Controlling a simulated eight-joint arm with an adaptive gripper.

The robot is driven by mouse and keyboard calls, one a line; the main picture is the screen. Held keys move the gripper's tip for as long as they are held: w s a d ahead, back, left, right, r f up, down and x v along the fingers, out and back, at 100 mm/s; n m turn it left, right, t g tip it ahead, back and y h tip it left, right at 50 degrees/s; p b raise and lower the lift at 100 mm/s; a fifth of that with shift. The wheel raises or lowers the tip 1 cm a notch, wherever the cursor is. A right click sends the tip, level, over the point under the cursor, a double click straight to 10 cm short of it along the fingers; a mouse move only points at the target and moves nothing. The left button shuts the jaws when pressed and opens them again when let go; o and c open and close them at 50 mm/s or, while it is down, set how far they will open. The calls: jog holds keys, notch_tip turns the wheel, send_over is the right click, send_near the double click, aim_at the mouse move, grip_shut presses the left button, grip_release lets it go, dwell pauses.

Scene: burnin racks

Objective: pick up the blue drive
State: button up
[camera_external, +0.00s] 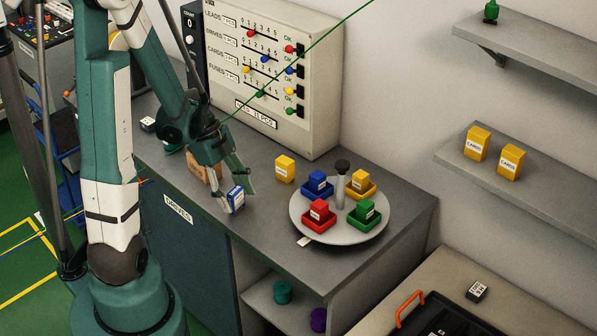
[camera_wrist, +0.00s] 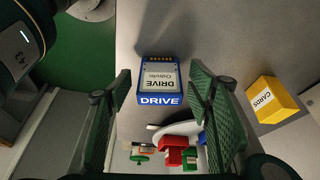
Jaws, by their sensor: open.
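The blue drive (camera_external: 236,200) stands on the grey counter near its front edge, left of the round turntable. In the wrist view the blue drive (camera_wrist: 159,82) lies between my two fingers, with a white label and "DRIVE" on its blue end. My gripper (camera_external: 232,185) is at the drive, and its green fingers are apart in the wrist view (camera_wrist: 163,100). Gaps show on both sides of the drive, so the fingers do not seem to touch it.
A yellow cards box (camera_external: 285,168) stands on the counter right of the drive. The round turntable (camera_external: 310,232) holds red, blue, yellow and green trays with blocks. A brown box (camera_external: 199,166) is behind my gripper. A panel with sliders (camera_external: 275,75) stands at the back.

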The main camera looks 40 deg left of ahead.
jog(key=shift+d+f, duration=0.15)
jog(key=shift+f, duration=0.25)
dwell(0.3)
jog(key=c, duration=1)
